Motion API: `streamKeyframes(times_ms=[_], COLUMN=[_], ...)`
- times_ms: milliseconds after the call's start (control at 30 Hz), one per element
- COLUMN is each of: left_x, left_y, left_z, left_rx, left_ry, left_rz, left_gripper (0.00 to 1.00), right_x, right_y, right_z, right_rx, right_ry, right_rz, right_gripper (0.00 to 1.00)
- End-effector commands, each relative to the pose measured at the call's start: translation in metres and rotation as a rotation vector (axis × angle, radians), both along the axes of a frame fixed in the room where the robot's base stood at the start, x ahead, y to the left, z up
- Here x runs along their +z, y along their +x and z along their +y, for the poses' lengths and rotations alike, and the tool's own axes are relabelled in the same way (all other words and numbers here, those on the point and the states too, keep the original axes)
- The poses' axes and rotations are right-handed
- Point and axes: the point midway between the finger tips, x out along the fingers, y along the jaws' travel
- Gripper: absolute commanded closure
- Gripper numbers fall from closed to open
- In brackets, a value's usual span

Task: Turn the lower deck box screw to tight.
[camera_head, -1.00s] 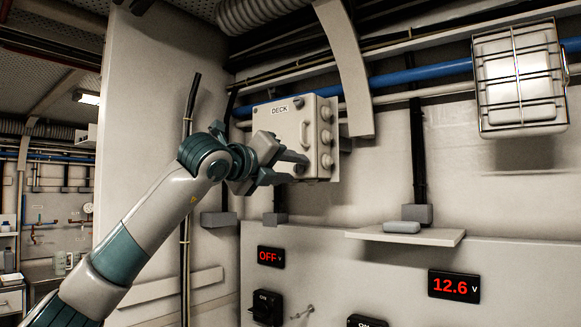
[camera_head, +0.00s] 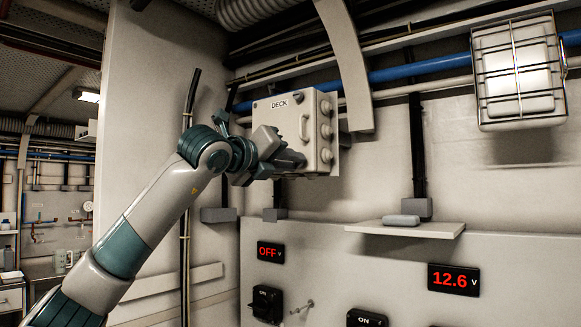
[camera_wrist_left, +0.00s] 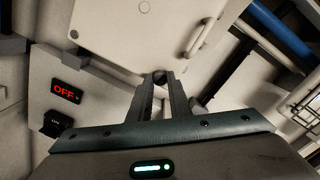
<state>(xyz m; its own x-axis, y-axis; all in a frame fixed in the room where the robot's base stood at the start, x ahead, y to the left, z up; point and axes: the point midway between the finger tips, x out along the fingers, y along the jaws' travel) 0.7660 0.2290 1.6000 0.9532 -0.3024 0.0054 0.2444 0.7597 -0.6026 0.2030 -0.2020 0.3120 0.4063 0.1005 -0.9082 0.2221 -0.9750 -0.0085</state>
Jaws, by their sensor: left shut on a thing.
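The grey deck box (camera_head: 287,119), labelled DECK, hangs on the wall with a handle on its front and round fittings down its right side. An upper dark screw (camera_head: 299,100) shows near its top edge. My left gripper (camera_head: 302,160) is at the lower part of the box front. In the left wrist view its two fingers (camera_wrist_left: 161,80) are shut on the lower screw (camera_wrist_left: 159,76), a small dark head at the edge of the box cover (camera_wrist_left: 125,30). The fingers hide most of the screw, so its turn angle cannot be told. My right gripper is not in view.
A curved duct (camera_head: 345,70) passes just right of the box. A small shelf (camera_head: 405,230) with a grey item juts out below right. A caged lamp (camera_head: 520,75) is at upper right. Panel displays read OFF (camera_head: 270,252) and 12.6 (camera_head: 454,280).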

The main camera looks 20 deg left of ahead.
Motion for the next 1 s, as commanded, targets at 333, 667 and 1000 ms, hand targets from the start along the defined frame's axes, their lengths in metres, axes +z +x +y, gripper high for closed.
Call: streamKeyframes(times_ms=[333,667,1000], left_x=[-0.004,-0.002,-0.002], left_y=[0.000,0.000,0.000], left_z=[0.000,0.000,0.001], left_rx=[0.000,0.000,0.000], left_ry=[0.266,0.560,0.865], left_rz=[-0.098,-0.205,-0.315], left_gripper=[1.00,1.00,1.00], right_x=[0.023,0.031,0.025], right_y=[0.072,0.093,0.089], right_z=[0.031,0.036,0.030], right_rx=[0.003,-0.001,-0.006], right_ry=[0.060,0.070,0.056], right_rz=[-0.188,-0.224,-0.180], right_gripper=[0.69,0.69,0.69])
